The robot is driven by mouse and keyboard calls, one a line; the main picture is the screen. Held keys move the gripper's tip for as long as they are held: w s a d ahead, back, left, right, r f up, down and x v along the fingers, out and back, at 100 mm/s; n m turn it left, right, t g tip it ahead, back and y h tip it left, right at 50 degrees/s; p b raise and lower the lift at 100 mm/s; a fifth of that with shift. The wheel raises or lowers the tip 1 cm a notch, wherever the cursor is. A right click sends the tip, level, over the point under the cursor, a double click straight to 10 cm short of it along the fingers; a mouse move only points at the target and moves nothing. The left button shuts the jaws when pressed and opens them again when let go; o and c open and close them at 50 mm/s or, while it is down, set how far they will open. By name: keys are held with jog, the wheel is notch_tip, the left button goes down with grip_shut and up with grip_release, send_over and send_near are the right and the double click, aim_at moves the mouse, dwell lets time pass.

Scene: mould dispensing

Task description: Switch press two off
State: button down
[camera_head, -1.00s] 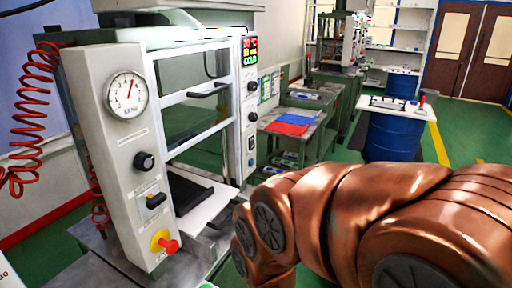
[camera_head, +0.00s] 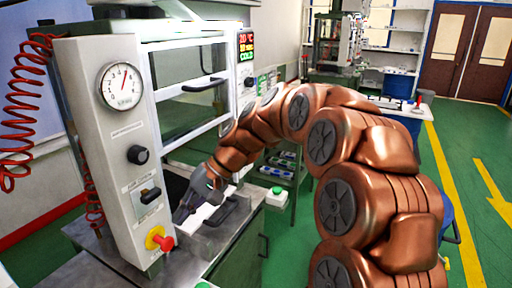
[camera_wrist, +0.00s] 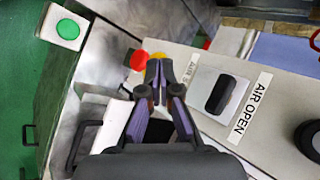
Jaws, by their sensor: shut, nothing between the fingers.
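The press (camera_head: 122,135) stands at left, with a pale front panel, gauge, knobs and a lit display (camera_head: 247,47) reading COLD. I cannot read a press number. A red button (camera_head: 166,243) on a yellow collar (camera_head: 154,238) sits low on the panel. Above it is a black switch (camera_head: 150,195), also in the wrist view (camera_wrist: 219,94) beside an "AIR OPEN" label. My gripper (camera_head: 181,217) is shut and empty, just right of the panel. In the wrist view its fingertips (camera_wrist: 160,62) overlap the yellow collar, beside the red button (camera_wrist: 138,61); contact cannot be told.
A white box with a green button (camera_head: 277,191) stands right of the press; it also shows in the wrist view (camera_wrist: 68,29). A red coiled hose (camera_head: 20,110) hangs at left. A blue drum (camera_head: 447,215) is partly behind my arm. Green floor is open at right.

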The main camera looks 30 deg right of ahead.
jog(key=w+d+r+m+t+y+b, duration=0.1)
jog(key=w+d+m+t+y+b, duration=0.4)
jog(key=w+d, duration=1.35)
jog(key=d+f+m+t+h+p, duration=0.1)
jog(key=d+f+t+h, duration=0.1)
jog(key=d, duration=1.1)
jog(key=d+f+m+t+h+p, duration=0.1)
jog(key=d+t, duration=0.4)
jog(key=d, duration=0.9)
jog(key=shift+f+m+t+h, duration=0.3)
jog(key=shift+f+m+h, duration=0.2)
jog(key=shift+h, duration=0.6)
jog(key=shift+w, duration=0.15)
jog(key=p+x, duration=0.4)
jog(key=x, duration=0.9)
jog(key=shift+w+a, duration=0.25)
jog(key=shift+w, duration=0.1)
